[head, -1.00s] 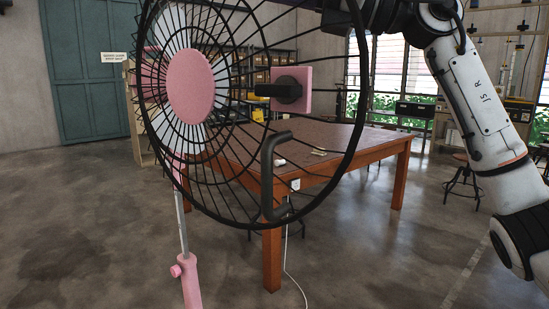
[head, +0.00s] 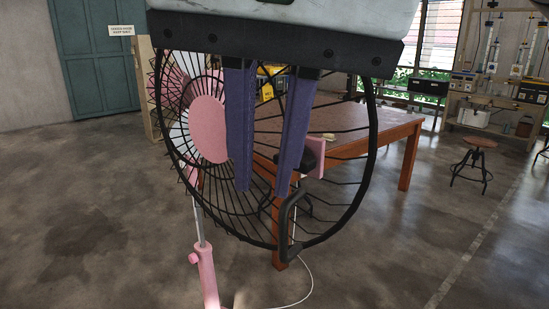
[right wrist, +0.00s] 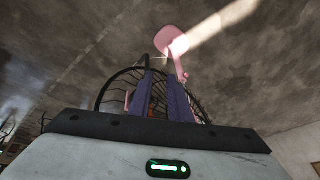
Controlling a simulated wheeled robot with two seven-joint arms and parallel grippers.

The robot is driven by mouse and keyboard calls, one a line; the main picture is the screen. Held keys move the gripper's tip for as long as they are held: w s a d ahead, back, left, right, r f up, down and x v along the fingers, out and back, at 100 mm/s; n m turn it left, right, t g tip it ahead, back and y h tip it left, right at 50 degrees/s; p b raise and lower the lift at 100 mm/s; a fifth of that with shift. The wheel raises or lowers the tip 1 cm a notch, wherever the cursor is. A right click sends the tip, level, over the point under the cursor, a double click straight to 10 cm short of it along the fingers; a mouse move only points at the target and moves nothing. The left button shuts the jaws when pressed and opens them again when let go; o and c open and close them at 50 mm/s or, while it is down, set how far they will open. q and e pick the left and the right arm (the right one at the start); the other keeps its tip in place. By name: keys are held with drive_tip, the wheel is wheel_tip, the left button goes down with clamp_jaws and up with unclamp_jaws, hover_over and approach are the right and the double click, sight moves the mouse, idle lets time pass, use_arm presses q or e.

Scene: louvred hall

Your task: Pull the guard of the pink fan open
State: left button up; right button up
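The pink fan stands on a pole (head: 207,275). Its guard is a round cage of black wire with a pink centre disc (head: 208,135). A black bar handle (head: 284,228) sits on the guard's lower right rim. My right gripper (head: 262,192) hangs in front of the guard, its two blue fingers apart and pointing down. The tips are just above the handle in the picture, with nothing seen between them. The right wrist view shows the fingers (right wrist: 159,73) against the guard (right wrist: 104,92). My left gripper is not in view.
A brown wooden table (head: 380,130) stands behind the fan. A white cable (head: 308,285) runs over the floor near its leg. A stool (head: 475,160) stands at the right. The floor on the left is clear.

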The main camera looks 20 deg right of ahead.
sight(284, 221)
drive_tip(key=shift+n+h, duration=0.4)
drive_tip(key=shift+h, duration=0.2)
drive_tip(key=x, duration=0.3)
drive_tip(key=d+x, duration=0.1)
drive_tip(key=x, duration=0.6)
drive_tip(key=shift+s+d+f+b, duration=0.2)
drive_tip(key=shift+d+f+b, duration=0.15)
drive_tip(key=shift+c, duration=0.4)
clamp_jaws()
